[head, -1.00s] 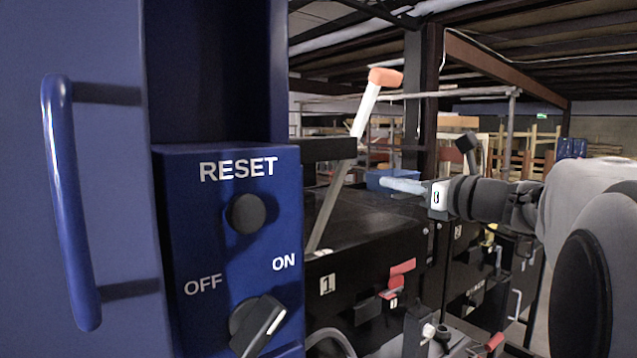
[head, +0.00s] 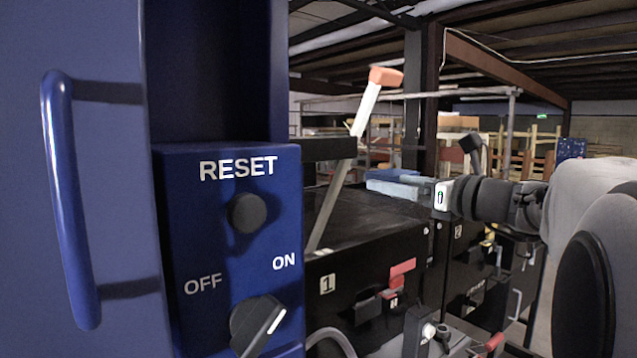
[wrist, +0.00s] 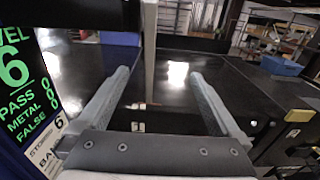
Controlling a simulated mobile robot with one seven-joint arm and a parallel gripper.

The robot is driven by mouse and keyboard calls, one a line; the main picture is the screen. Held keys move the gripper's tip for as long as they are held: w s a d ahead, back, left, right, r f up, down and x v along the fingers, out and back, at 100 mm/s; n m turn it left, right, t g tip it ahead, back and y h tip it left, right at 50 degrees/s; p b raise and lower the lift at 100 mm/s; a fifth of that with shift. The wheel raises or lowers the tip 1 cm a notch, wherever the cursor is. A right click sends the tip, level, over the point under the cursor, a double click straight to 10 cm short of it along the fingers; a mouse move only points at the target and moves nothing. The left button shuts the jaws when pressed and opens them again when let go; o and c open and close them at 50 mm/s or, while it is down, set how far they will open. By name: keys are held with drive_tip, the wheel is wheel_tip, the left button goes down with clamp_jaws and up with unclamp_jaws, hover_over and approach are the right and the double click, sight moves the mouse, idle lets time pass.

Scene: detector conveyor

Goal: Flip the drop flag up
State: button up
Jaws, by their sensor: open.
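A pale bar with an orange tip (head: 368,105) stands steeply tilted on the near black box marked 1, leaning right at its top; it may be the drop flag. An upright pale bar (wrist: 150,45) shows between the fingers in the wrist view, probably the same one. A small red tab (head: 403,268) sits lower on the box's front. My gripper (head: 370,181) is open and empty over the black box top, to the right of the bar in the head view. Its parted fingers (wrist: 159,73) point forward in the wrist view. I cannot tell how far the bar is from them.
A blue control panel (head: 180,235) with a RESET button (head: 246,213) and an OFF/ON knob (head: 257,326) fills the left. A blue handle (head: 62,200) juts out there. A level display (wrist: 25,90) stands left in the wrist view. A blue bin (wrist: 281,66) lies beyond.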

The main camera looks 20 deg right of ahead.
drive_tip(key=b+v, duration=0.1)
drive_tip(key=v, duration=1.6)
drive_tip(key=shift+b, duration=0.3)
